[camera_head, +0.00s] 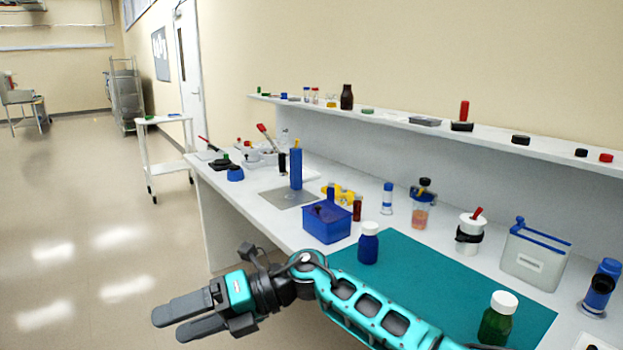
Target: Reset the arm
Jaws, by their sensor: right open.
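My right arm, teal and dark grey, comes in from the bottom right and reaches left across the front of the bench. My right gripper (182,318) is open and empty, with its two dark fingers pointing left over the bare floor in front of the bench. It touches nothing. The arm passes in front of the teal mat (430,275) and hides part of its front edge. My left gripper is not in view.
The white bench (335,190) carries a blue bottle (368,243), a green bottle (498,318), a blue bin (326,223) and a grey-white box (536,257). A shelf (390,118) with small items runs behind. A white cart (163,122) stands farther back. The floor at left is clear.

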